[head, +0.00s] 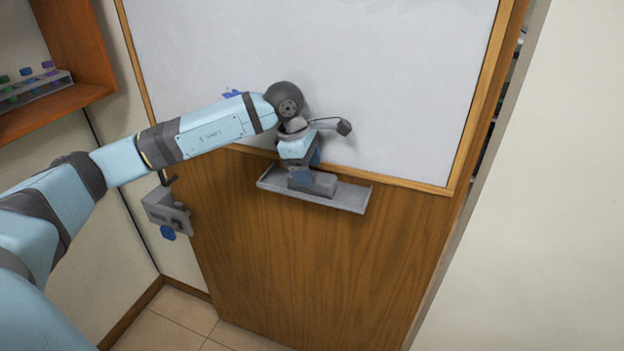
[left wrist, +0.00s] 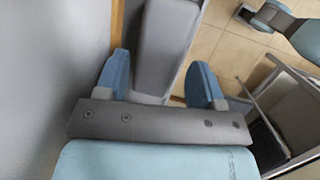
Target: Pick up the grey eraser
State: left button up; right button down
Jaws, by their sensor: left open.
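The grey eraser (head: 322,184) lies on the narrow grey tray (head: 350,197) below the whiteboard. In the left wrist view the eraser (left wrist: 166,40) reaches down between the two blue fingers. My left gripper (head: 304,172) is at the tray, pointing down over the left part of the eraser. Its fingers (left wrist: 160,80) are open, one on each side of the eraser; whether they touch it cannot be told. The gripper hides part of the eraser in the head view.
A shelf (head: 60,103) with a rack of vials is at the far left. The floor below is clear.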

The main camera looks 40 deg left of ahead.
pick_arm(q)
jog(key=shift+x, duration=1.15)
jog(key=c, duration=0.6)
pick_arm(e)
jog(key=shift+r, duration=0.3)
pick_arm(q)
jog(key=shift+r, duration=0.1)
